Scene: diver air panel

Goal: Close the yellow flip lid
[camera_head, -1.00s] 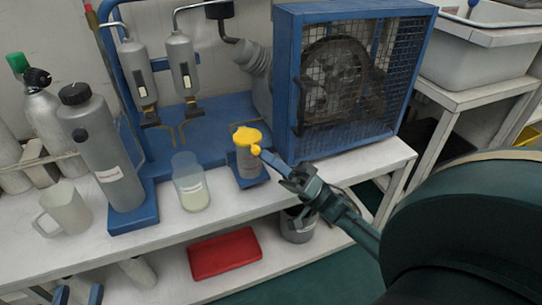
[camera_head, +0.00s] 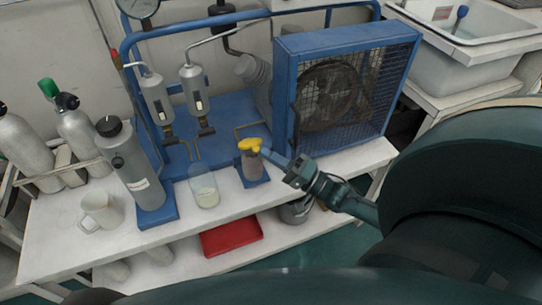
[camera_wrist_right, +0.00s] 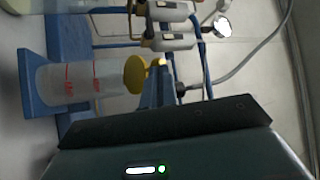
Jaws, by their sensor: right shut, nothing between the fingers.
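The yellow flip lid (camera_head: 250,144) sits over the mouth of a small clear jar (camera_head: 252,168) near the front of the bench. In the right wrist view the lid (camera_wrist_right: 136,74) is a yellow disc at the end of the jar (camera_wrist_right: 75,84), which appears sideways with red marks. I cannot tell whether the lid is fully flush. My right gripper (camera_head: 268,153) is shut and empty, its blue fingertips just right of the lid. In the wrist view the fingers (camera_wrist_right: 160,85) are close to the lid; contact is unclear. My left gripper is not in view.
A clear beaker (camera_head: 205,190) stands left of the jar, then a grey cylinder (camera_head: 128,165) and a mug (camera_head: 100,210). A blue caged fan (camera_head: 345,90) stands behind right. A red tray (camera_head: 231,236) lies on the lower shelf.

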